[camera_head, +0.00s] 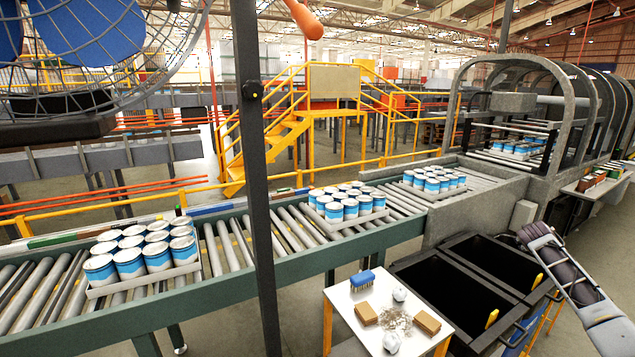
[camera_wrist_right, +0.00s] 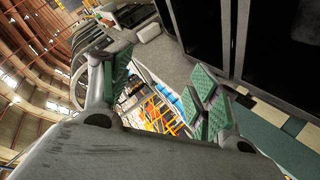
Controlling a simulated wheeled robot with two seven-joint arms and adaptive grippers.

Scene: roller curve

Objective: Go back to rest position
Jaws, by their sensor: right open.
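My right arm comes in from the right edge in the head view. Its gripper (camera_head: 532,234) is over the far right side of the black bins, beside the roller line's grey end housing. In the right wrist view the gripper (camera_wrist_right: 163,95) has its green-padded fingers spread apart. Nothing is between them; the conveyor and yellow rails show through the gap in the distance. My left arm and left gripper are not in view.
Black bins (camera_head: 441,299) stand below the right arm. A small white table (camera_head: 346,304) holds a blue brush, boxes and crumpled scraps. The roller conveyor (camera_head: 228,245) carries trays of blue-white cans. A dark post (camera_head: 257,180) stands in front of it.

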